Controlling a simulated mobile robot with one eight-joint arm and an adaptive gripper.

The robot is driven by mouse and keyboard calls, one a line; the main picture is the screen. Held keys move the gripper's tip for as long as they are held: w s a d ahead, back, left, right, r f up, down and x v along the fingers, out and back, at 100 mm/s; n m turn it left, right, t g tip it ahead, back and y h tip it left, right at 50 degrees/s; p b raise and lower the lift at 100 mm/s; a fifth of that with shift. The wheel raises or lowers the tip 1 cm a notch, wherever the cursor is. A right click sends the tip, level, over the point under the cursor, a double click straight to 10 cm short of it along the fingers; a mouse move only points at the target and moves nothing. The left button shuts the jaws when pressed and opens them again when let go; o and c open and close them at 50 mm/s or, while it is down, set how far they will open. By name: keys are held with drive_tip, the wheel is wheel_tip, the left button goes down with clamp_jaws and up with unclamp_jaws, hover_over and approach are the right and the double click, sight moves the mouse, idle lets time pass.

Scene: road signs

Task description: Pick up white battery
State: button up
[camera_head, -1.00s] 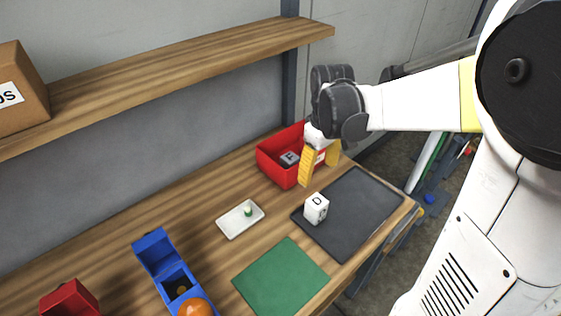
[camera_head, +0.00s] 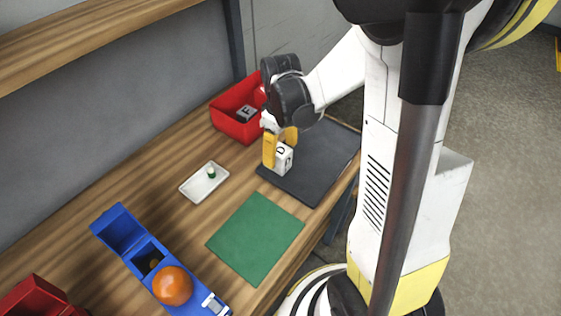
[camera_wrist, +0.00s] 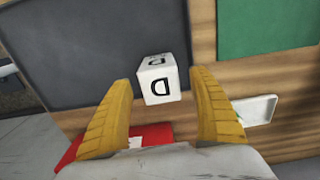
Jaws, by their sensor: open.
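A white block marked with a black D (camera_head: 284,158) stands on the dark mat (camera_head: 317,166) near its left edge. It is the only white thing near my gripper, and I cannot tell from its shape that it is a battery. In the wrist view the block (camera_wrist: 158,82) shows between and just beyond my yellow fingertips, with two lettered faces visible. My gripper (camera_head: 279,146) is open above and around the block's near side in the head view, with one finger partly hiding it. I see no grip on it.
A red bin (camera_head: 226,122) holding a grey block marked F (camera_head: 246,113) stands behind.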

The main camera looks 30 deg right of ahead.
drive_tip(key=c, duration=1.5)
wheel_tip(320, 180, up, 4)
drive_tip(key=shift+r+p, duration=0.2)
drive_tip(key=shift+p, duration=0.9)
drive_tip(key=s+d+r+p, duration=0.1)
drive_tip(key=d+r, duration=0.1)
drive_tip(key=d, duration=0.1)
drive_tip(key=s+d+r+p, duration=0.1)
drive_tip(key=d+r, duration=0.1)
drive_tip(key=d, duration=0.2)
drive_tip(key=s+d+r+p, duration=0.1)
drive_tip(key=d+r, duration=0.1)
drive_tip(key=d, duration=0.2)
drive_tip(key=shift+s+d+r, duration=0.1)
drive_tip(key=shift+d+r, duration=0.05)
drive_tip(key=shift+r, duration=0.2)
